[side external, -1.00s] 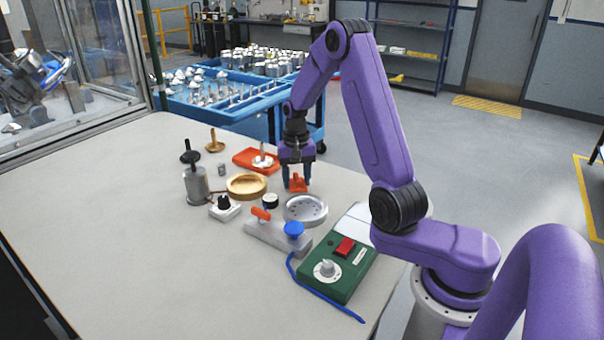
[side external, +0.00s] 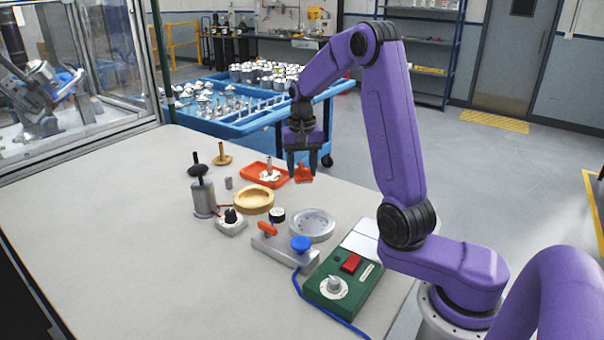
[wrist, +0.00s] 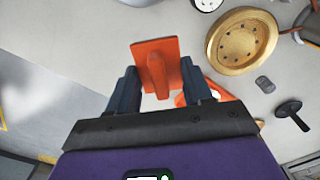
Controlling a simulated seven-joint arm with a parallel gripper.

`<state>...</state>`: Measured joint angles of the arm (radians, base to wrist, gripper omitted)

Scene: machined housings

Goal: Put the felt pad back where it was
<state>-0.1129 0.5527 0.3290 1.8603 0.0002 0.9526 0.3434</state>
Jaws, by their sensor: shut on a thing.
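My gripper (side external: 303,174) is shut on an orange pad (side external: 304,175), a flat square plate with a raised grip, which I take to be the felt pad. My gripper holds it above the table's far right side, just right of the red-orange tray (side external: 250,170). In the wrist view, my gripper (wrist: 158,82) has a finger on either side of the pad's grip, and the plate (wrist: 143,50) reaches out beyond the fingertips. The pad's underside is hidden. Part of the tray (wrist: 222,93) shows behind the right finger.
A gold round dish (side external: 254,200), a silver round dish (side external: 312,226), a grey block with orange and blue knobs (side external: 284,247) and a green control box (side external: 340,287) stand nearer. A small grey cylinder (side external: 228,183) is left of the tray. The table's left side is clear.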

